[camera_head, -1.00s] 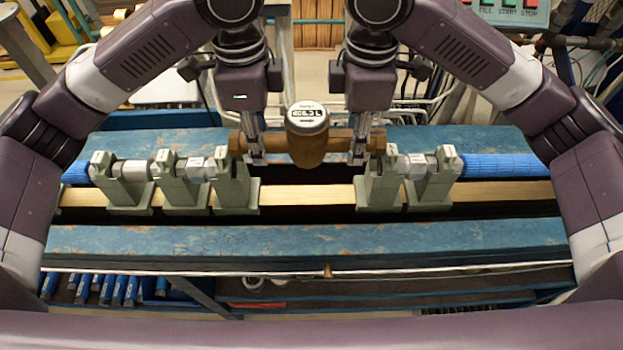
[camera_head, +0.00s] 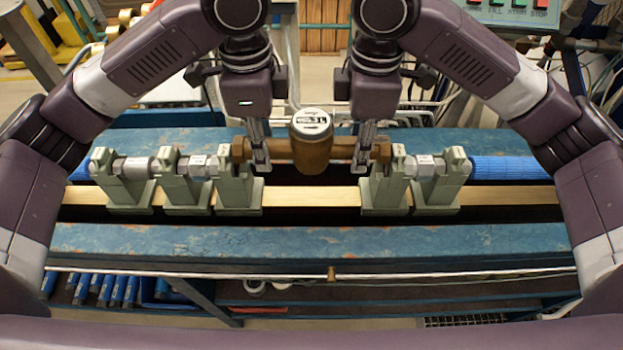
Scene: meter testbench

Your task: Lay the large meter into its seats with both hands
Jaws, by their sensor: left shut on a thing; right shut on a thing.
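The large meter (camera_head: 312,152) is a brass body with a round white-faced register on top. It lies crosswise between the two inner green seats, the left seat (camera_head: 236,185) and the right seat (camera_head: 383,187), with its ends at the height of their tops. Whether it rests on them cannot be told. My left gripper (camera_head: 260,162) is shut on the meter's left pipe end. My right gripper (camera_head: 362,160) is shut on its right pipe end. The fingers hide parts of both ends.
More green supports with grey couplings stand outward on the left (camera_head: 124,182) and right (camera_head: 445,180). Blue hose (camera_head: 503,167) runs off to the right. A wooden rail (camera_head: 310,193) passes below the meter. The blue bench front (camera_head: 310,238) is clear.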

